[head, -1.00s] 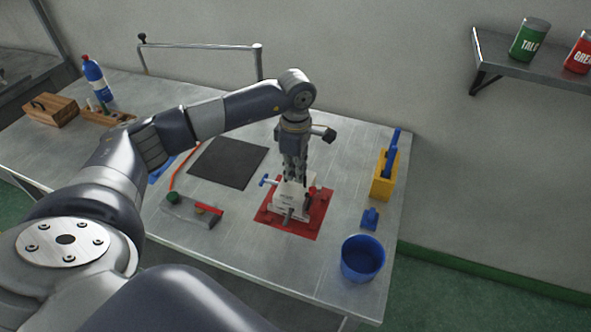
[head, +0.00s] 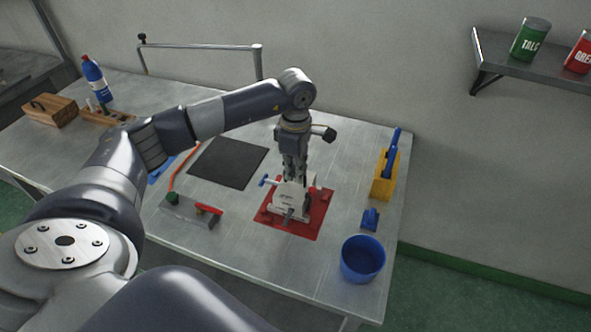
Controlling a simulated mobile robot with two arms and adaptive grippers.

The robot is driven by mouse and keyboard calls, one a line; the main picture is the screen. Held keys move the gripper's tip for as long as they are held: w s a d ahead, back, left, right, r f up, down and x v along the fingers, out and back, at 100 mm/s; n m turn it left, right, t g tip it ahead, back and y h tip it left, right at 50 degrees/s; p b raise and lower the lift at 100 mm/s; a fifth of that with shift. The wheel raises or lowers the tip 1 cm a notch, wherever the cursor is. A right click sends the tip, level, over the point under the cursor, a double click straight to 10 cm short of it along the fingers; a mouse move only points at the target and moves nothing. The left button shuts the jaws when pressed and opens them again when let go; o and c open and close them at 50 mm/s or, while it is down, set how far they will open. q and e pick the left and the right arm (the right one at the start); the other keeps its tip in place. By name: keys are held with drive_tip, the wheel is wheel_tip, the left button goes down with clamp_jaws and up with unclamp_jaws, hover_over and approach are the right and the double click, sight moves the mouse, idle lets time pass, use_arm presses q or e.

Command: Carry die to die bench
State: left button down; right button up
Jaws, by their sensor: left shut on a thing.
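The die (head: 290,201) is a pale block with a blue-handled clamp (head: 267,182) on its left side. It is at the red mat (head: 315,225) on the metal bench (head: 240,255); I cannot tell whether it rests on the mat or is just above it. My left gripper (head: 293,180) points down from above and is shut on the top of the die, hiding part of it. My right gripper is not in view.
A dark mat (head: 228,163) lies left of the die. A grey block with a red lever (head: 190,212) is at front left. A blue cup (head: 362,259), a small blue item (head: 370,218) and a yellow holder (head: 385,180) stand right. A rail (head: 200,46) runs behind.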

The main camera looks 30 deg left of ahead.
use_arm(q)
drive_tip(key=shift+b, duration=0.35)
idle(0.7)
drive_tip(key=shift+f+b, duration=0.8)
drive_tip(key=shift+f, duration=0.15)
drive_tip(key=c, duration=1.7)
unclamp_jaws()
drive_tip(key=shift+o, duration=0.2)
drive_tip(key=shift+s, duration=0.1)
drive_tip(key=shift+f, duration=0.15)
wheel_tip(320, 180, up, 12)
